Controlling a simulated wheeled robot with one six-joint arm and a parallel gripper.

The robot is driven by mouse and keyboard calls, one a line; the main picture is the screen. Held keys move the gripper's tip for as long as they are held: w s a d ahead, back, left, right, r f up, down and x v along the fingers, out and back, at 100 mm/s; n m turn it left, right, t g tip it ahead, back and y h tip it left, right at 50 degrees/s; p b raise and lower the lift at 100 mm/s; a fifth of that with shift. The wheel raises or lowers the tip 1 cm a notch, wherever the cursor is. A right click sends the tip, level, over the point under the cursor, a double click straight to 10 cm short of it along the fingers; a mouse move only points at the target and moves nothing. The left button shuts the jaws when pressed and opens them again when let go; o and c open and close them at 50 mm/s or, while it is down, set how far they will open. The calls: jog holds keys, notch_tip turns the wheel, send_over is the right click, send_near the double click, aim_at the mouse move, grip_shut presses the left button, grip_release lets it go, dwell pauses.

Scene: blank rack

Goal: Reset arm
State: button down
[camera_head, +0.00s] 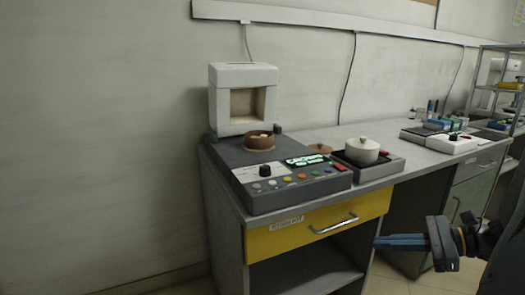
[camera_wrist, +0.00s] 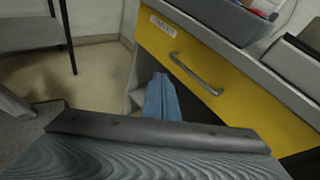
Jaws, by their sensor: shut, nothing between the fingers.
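My gripper (camera_head: 376,242) is at the lower right in the head view, its blue fingers pointing left. It is shut and empty, in front of the bench and a little below the yellow drawer's handle. In the wrist view the blue fingers (camera_wrist: 162,98) lie together, pointing at the space below the yellow drawer (camera_wrist: 212,72). The drawer (camera_head: 284,231) is closed and has a metal handle (camera_head: 335,224). The gripper touches nothing that I can see.
The bench holds a grey control panel (camera_head: 292,184) with buttons, a brown bowl (camera_head: 260,141), a white box with an opening (camera_head: 243,75) and a white lidded pot (camera_head: 362,151). An open shelf (camera_head: 305,272) is under the drawer. A metal rack (camera_head: 490,85) stands at the right.

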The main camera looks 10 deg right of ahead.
jog(key=s+a+r+n+g+h, duration=0.2)
jog(key=s+a+n+g+h, duration=0.15)
jog(key=a+n, duration=0.5)
jog(key=s+a+r+n+g+h, duration=0.2)
jog(key=s+a+n+h, duration=0.25)
jog(key=a+n, duration=0.45)
jog(key=s+a+r+n+g+h, duration=0.2)
jog(key=s+a+n+g+h, duration=0.15)
jog(key=a+n, duration=0.5)
jog(key=d+r+m+t+p, duration=0.1)
jog(key=d+r+m+p, duration=0.2)
jog(key=p, duration=1.2)
jog(key=d+r, duration=0.3)
jog(key=r, duration=0.1)
jog(key=shift+s+d+r, duration=0.3)
jog(key=shift+r, duration=0.1)
